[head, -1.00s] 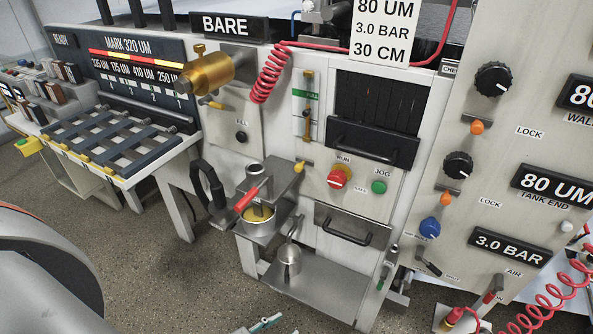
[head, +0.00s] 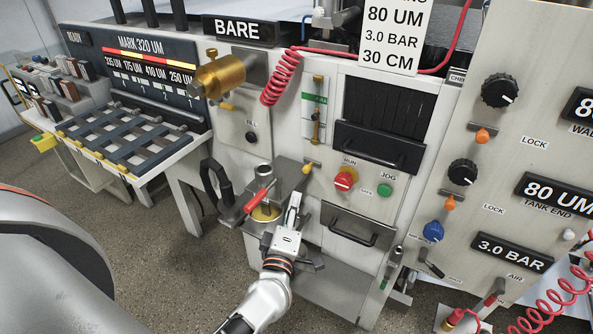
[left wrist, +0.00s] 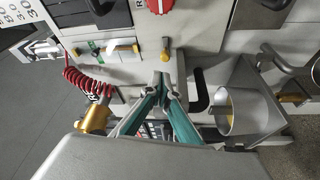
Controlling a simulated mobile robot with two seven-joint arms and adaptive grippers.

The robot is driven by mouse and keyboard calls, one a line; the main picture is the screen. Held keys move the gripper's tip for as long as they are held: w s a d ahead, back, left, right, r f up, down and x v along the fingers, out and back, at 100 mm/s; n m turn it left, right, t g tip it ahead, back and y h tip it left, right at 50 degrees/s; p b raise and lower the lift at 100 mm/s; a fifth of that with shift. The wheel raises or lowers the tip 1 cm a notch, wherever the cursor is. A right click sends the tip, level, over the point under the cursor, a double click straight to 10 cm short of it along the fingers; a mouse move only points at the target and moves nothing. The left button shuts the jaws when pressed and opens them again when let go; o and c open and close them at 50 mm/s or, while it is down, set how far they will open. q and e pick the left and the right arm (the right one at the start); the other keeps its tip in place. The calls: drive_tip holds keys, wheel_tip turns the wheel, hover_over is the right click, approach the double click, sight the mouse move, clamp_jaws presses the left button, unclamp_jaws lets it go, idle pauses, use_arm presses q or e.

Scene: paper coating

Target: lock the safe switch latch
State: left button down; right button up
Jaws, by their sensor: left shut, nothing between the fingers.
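The red switch knob (head: 345,181), labelled RUN and SAFE, sits on the pale panel. A small yellow-tipped latch (head: 307,168) sits to its upper left on a small metal mount. In the left wrist view the knob (left wrist: 158,5) is cut off at the top edge, with the yellow latch (left wrist: 165,51) below it. My left gripper (head: 294,202) is below the latch, near the cup with the red-handled lever. Its fingertips (left wrist: 165,82) meet, with nothing between them, and appear apart from the latch. My right gripper is not in view.
A metal cup with yellow contents (head: 265,212) and a red lever handle (head: 259,196) stand close left of the gripper. A drawer (head: 350,226) is to its right. The green JOG button (head: 384,190) is right of the knob. A coiled red hose (head: 283,77) hangs above.

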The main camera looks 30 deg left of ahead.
sight(297, 180)
use_arm(q)
drive_tip(key=shift+w+a+n+g+y, duration=0.25)
drive_tip(key=shift+a+n+y, duration=0.1)
drive_tip(key=shift+n, duration=0.25)
drive_tip(key=shift+w+a+n+g+y, duration=0.15)
drive_tip(key=shift+a+n+g+y, duration=0.15)
drive_tip(key=shift+n, duration=0.3)
drive_tip(key=x, duration=1)
drive_tip(key=shift+d, duration=0.1)
drive_tip(key=shift+s+d+p, duration=0.15)
drive_tip(key=shift+d+p, duration=0.2)
drive_tip(key=shift+d, duration=2)
